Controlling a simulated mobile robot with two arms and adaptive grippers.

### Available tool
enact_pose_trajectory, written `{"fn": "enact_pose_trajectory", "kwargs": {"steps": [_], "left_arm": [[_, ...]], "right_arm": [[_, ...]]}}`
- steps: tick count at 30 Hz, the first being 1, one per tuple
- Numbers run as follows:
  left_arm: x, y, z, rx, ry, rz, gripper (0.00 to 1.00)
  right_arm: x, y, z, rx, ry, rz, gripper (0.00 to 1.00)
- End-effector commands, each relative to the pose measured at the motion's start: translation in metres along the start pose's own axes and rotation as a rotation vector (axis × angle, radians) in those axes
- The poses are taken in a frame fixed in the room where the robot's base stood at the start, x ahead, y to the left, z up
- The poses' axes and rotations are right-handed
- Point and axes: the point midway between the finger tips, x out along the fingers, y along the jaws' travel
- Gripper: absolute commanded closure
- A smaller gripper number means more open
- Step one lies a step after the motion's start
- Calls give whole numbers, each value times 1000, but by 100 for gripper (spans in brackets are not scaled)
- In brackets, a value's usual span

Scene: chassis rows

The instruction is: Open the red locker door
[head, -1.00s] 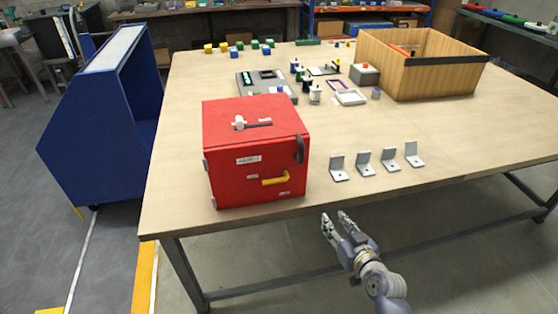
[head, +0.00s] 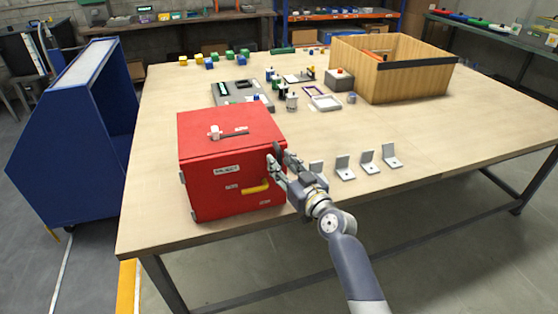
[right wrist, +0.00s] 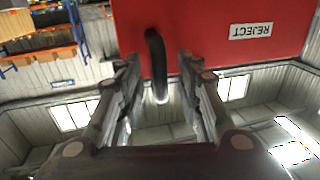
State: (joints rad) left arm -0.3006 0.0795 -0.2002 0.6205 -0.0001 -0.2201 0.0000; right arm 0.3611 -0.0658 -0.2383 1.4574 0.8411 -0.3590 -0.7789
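The red locker (head: 230,142) stands near the front left of the table, its front door labelled REJECT and shut. A dark curved handle (right wrist: 156,62) is on the door's upper right part; in the head view my right gripper hides it. A yellow lever (head: 254,188) sits lower on the door. My right gripper (head: 275,156) is at the door's upper right corner. In the right wrist view its two fingers are open, one on each side of the dark handle, with gaps visible. My left gripper is out of view.
Several grey angle brackets (head: 345,168) stand just right of my right gripper. A wooden crate (head: 385,84) is at the back right, with small parts and trays behind the locker. A blue cart (head: 70,150) stands left of the table. A white-headed tool (head: 215,132) lies on the locker.

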Motion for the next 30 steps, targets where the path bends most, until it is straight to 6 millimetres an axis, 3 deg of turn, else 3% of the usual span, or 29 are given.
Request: {"fn": "enact_pose_trajectory", "kwargs": {"steps": [6,16,17,21,30], "left_arm": [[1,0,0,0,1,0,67],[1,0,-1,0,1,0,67],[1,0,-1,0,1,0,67],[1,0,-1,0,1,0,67],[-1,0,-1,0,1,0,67]], "right_arm": [[16,0,0,1,-1,0,67],[19,0,0,0,-1,1,67],[19,0,0,0,-1,0,69],[19,0,1,0,-1,1,100],[16,0,0,1,-2,5,100]]}}
